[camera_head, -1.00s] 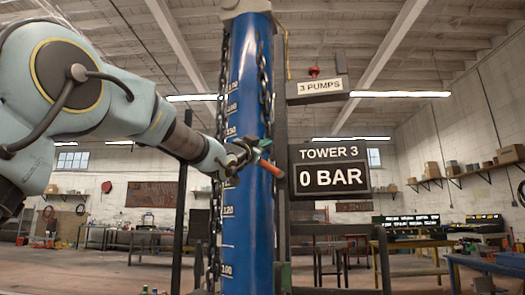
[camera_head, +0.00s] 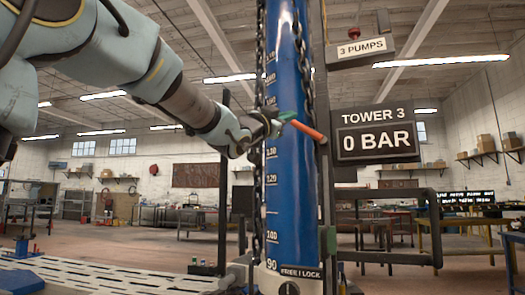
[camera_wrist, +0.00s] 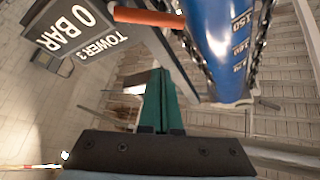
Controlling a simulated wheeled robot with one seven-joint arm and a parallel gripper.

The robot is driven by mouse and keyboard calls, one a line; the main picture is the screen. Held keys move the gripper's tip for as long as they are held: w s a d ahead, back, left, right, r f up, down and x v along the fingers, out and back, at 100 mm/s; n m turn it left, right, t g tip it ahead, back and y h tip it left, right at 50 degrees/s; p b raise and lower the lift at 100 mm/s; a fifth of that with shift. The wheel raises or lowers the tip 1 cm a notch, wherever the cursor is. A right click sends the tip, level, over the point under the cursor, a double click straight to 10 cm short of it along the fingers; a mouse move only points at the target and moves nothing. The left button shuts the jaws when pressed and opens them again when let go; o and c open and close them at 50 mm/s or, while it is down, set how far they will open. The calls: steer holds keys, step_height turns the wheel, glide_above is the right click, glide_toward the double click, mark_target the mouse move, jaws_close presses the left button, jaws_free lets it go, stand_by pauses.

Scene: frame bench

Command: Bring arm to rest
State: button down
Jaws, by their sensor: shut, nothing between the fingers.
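My arm reaches in from the upper left in the head view. My gripper (camera_head: 286,117) is in front of the blue column's upper part, its green fingers close to an orange-red rod. In the wrist view the green fingers (camera_wrist: 157,95) are together with nothing between them. The orange-red rod (camera_head: 308,132) also shows in the wrist view (camera_wrist: 146,17), beyond the fingertips and apart from them. The blue column (camera_head: 291,200) stands upright with a white scale. I cannot tell whether the fingers touch it.
Dark chains (camera_head: 258,200) hang by the column. A "TOWER 3, 0 BAR" sign (camera_head: 377,117) and a "3 PUMPS" box (camera_head: 362,47) with a red knob are to its right. A "FREE | LOCK" plate (camera_head: 301,273) is at its foot. A slotted white bench (camera_head: 110,280) lies lower left.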

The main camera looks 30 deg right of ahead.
steer(key=w+a+f+n+t+y+p, duration=0.4)
steer(key=w+a+f+n+y, duration=0.35)
steer(key=w+f, duration=0.5)
steer(key=w+a+f+n+g+y+p, duration=0.1)
steer(key=w+a+f+n+y+p, duration=0.2)
steer(key=a+f+y, duration=0.75)
steer(key=s+a+f+n+g+y+p, duration=0.1)
steer(key=s+a+f+n+g, duration=0.1)
steer(key=a+f, duration=0.55)
steer(key=s+a+f+n+g+p, duration=0.1)
steer(key=s+a+f+n+g, duration=0.15)
steer(key=a+f, duration=0.5)
steer(key=s+a+f+n+g+y+p, duration=0.1)
steer(key=s+a+f, duration=0.3)
steer(key=s, duration=0.4)
steer(key=s+a+f+n+g+y+p, duration=0.1)
steer(key=s+a+f+n+g, duration=0.2)
steer(key=s+a, duration=0.4)
step_height(320, 180, down, 2)
steer(key=shift+s+a+n+g+p, duration=0.2)
steer(key=shift+s+n+g+p, duration=0.15)
steer(key=shift+g, duration=0.4)
